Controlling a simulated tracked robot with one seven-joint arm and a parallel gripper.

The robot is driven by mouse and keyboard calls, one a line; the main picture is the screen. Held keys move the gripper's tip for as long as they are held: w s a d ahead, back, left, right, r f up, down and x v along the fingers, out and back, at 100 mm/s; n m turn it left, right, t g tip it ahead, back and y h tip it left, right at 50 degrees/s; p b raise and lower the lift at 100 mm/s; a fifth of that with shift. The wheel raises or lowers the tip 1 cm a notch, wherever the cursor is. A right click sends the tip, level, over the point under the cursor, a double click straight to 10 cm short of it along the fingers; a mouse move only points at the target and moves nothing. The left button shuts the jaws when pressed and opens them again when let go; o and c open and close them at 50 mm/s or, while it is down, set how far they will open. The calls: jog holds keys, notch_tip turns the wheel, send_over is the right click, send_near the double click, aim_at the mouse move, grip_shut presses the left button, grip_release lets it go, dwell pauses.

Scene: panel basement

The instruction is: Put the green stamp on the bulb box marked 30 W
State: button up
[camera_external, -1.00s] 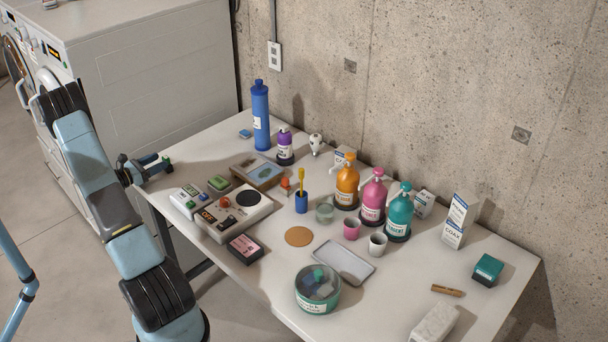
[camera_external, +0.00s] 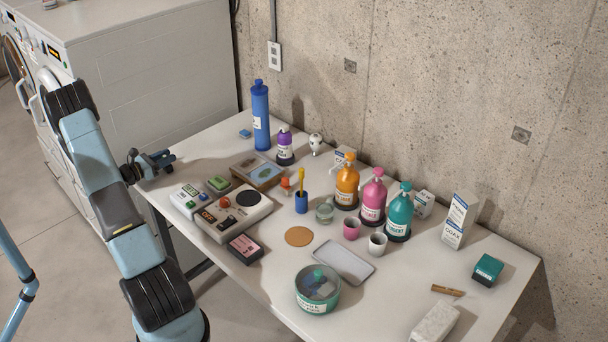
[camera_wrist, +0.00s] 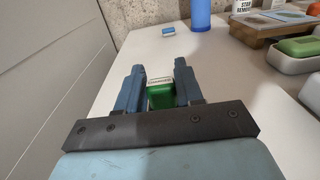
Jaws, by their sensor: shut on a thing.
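My gripper (camera_external: 165,160) is over the table's left edge. In the wrist view my gripper (camera_wrist: 160,85) is shut on a green stamp (camera_wrist: 160,97) with a pale label strip on its top. The stamp is hard to make out in the external view. Small white-and-blue boxes stand on the table: one behind the orange bottle (camera_external: 345,156), one right of the teal bottle (camera_external: 423,204). I cannot read a 30 W mark on either. A taller white box (camera_external: 459,221) with blue print stands further right.
A blue cylinder (camera_external: 261,115), a purple bottle (camera_external: 285,148), and orange (camera_external: 346,186), pink (camera_external: 373,196) and teal (camera_external: 399,214) bottles stand along the back. A grey tray (camera_external: 344,263) and round tin (camera_external: 317,296) are in front. A washer (camera_external: 150,85) flanks the table.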

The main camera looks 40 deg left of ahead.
grip_shut()
jog(key=shift+r, duration=0.1)
jog(key=shift+r, duration=0.25)
notch_tip(320, 180, up, 2)
jog(key=shift+r, duration=0.15)
jog(key=s+d+r, duration=0.9)
jog(key=d+r, duration=0.1)
jog(key=shift+s+d, duration=0.2)
